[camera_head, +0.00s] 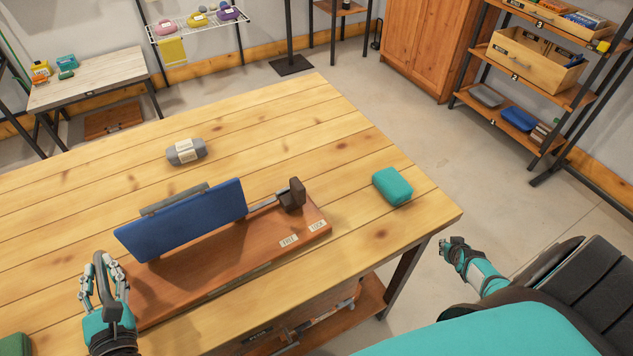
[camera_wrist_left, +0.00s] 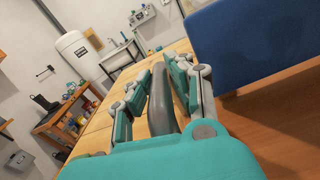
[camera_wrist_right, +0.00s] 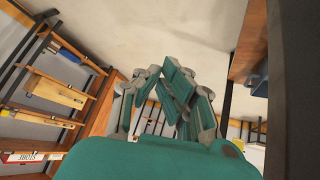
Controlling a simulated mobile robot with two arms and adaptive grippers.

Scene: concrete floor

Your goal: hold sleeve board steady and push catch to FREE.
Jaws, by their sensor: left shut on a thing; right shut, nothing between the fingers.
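The sleeve board has a blue padded panel (camera_head: 185,222) standing on edge over a reddish wooden base (camera_head: 215,260). A dark brown block, which looks like the catch (camera_head: 292,194), stands at the base's right end by a metal rod. FREE (camera_head: 288,241) and LOCK (camera_head: 317,226) labels lie in front of it; I cannot tell which setting it is at. My left gripper (camera_head: 104,276) is shut on a dark curved handle (camera_wrist_left: 160,102) at the base's left end. The blue panel (camera_wrist_left: 245,45) is beside it. My right gripper (camera_head: 456,246) is shut and empty, off the table's right edge.
A teal case (camera_head: 392,187) lies on the wooden table (camera_head: 300,120), right of the catch. A grey roll with a paper band (camera_head: 186,151) lies behind the board. A green item (camera_head: 15,345) is at the lower left corner. The table's far right is clear.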

